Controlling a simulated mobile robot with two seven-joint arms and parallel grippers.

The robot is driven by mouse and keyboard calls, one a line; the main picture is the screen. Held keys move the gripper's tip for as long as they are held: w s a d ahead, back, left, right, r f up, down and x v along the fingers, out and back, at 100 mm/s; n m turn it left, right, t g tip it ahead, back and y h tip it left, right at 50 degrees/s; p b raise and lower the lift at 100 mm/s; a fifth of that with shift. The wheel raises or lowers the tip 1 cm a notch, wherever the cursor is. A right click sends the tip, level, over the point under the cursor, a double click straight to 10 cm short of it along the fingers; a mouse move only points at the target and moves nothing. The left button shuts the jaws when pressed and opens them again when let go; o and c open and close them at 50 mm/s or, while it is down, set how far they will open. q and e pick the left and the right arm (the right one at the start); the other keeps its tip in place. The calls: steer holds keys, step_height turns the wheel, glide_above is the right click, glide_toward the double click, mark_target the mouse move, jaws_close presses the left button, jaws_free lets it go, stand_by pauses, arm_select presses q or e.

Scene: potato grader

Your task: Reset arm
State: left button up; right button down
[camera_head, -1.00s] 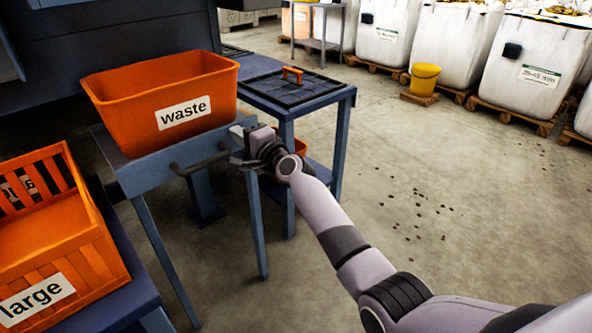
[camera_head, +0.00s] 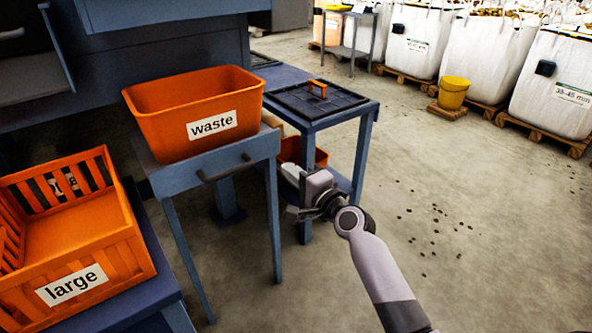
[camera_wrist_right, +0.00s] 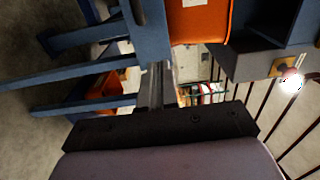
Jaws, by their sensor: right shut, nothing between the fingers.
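My right gripper (camera_head: 298,196) is in front of the small blue table that bears the waste bin, to the right of its drawer handle and apart from it. In the right wrist view its fingers (camera_wrist_right: 156,80) are together with nothing between them. The right arm comes in from the lower right in the head view. My left gripper is not in view.
The orange waste bin (camera_head: 190,108) stands on the blue drawer table (camera_head: 212,168). An orange crate marked large (camera_head: 112,262) is at the lower left. A side table with a dark lid (camera_head: 316,100) stands behind. Open concrete floor (camera_head: 480,240) lies to the right.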

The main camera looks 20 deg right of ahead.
steer(key=s+f+n+g+h, duration=0.15)
steer(key=s+f+n, duration=0.35)
steer(key=s, duration=0.5)
steer(key=s+a+f+n+g, duration=0.15)
steer(key=s+f+n, duration=0.25)
steer(key=s+n, duration=0.45)
steer(key=s+d+f+n+g+h, duration=0.15)
steer(key=s+f+n, duration=0.25)
steer(key=s, duration=0.8)
arm_select(q)
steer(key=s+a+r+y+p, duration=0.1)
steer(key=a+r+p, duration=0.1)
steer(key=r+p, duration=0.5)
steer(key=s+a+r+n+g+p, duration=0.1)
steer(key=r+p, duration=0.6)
steer(key=p, duration=1)
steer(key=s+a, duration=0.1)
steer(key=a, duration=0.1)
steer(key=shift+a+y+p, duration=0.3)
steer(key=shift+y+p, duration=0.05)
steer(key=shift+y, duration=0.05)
arm_select(e)
steer(key=s+d+r+g, duration=0.1)
steer(key=d+r, duration=0.1)
steer(key=r, duration=0.5)
steer(key=s+d+r+m+g+h, duration=0.1)
steer(key=d+r, duration=0.1)
steer(key=r, duration=0.5)
steer(key=shift+s+d+r, duration=0.2)
steer(key=shift+s, duration=0.1)
